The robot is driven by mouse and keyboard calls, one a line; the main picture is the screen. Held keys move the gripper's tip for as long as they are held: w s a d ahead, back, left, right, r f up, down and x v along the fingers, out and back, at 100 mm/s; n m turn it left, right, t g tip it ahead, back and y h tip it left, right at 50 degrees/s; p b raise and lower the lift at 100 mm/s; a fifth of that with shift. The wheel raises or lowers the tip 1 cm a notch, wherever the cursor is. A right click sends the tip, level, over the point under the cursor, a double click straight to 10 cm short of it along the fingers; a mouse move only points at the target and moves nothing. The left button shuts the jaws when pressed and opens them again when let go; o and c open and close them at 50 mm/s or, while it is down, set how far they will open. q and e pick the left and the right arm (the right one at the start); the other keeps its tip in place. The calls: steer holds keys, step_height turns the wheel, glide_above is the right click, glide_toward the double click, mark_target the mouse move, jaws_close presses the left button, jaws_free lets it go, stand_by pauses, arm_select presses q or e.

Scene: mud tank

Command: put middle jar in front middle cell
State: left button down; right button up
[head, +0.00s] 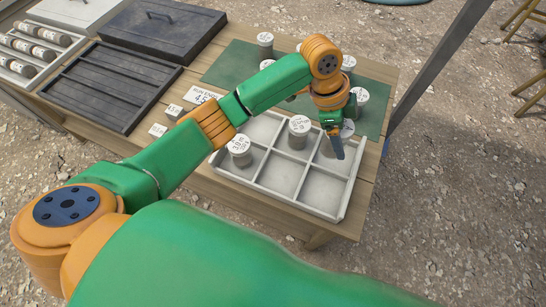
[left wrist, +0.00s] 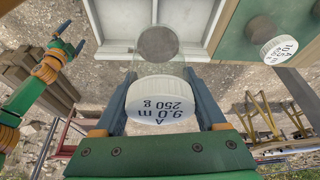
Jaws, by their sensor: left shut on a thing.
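My left gripper (head: 336,143) is shut on a white-lidded jar, whose lid (left wrist: 160,100) reads "A 9.0 m 250 g" in the left wrist view. In the head view the gripper partly hides this jar over the right part of the grey six-cell tray (head: 277,203). Whether its base touches the tray cannot be told. My right gripper (left wrist: 71,37) shows small in the left wrist view, fingers spread and empty.
Several jars, one of them (head: 359,97) near the tray, stand on the green mat (head: 227,66). A dark slatted tray (head: 110,84), a dark lid (head: 163,27) and small label cards (head: 158,130) lie left. A grey post (head: 440,62) rises at the right.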

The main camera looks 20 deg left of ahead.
arm_select(q)
steer(key=s+a+f+p, duration=0.1)
steer(key=s+a+f, duration=0.1)
steer(key=a+f, duration=0.1)
steer(key=s+a+f, duration=0.2)
steer(key=a, duration=0.1)
steer(key=s+a+f+p, duration=0.1)
steer(key=s+a+f, duration=0.1)
steer(key=a+f, duration=0.1)
steer(key=shift+a+f+p, duration=0.3)
steer(key=shift+a+f, duration=0.05)
steer(key=shift+a, duration=0.1)
step_height(320, 180, down, 3)
steer(key=shift+f, duration=0.25)
arm_select(e)
steer(key=r, duration=0.3)
steer(key=shift+w+d+r, duration=0.2)
steer(key=shift+r, duration=0.05)
arm_select(q)
steer(key=shift+f, duration=0.1)
arm_select(e)
steer(key=shift+f, duration=0.1)
arm_select(q)
steer(key=shift+c, duration=1.3)
jaws_free()
steer(key=shift+o, duration=1.3)
arm_select(e)
steer(key=shift+d, duration=0.15)
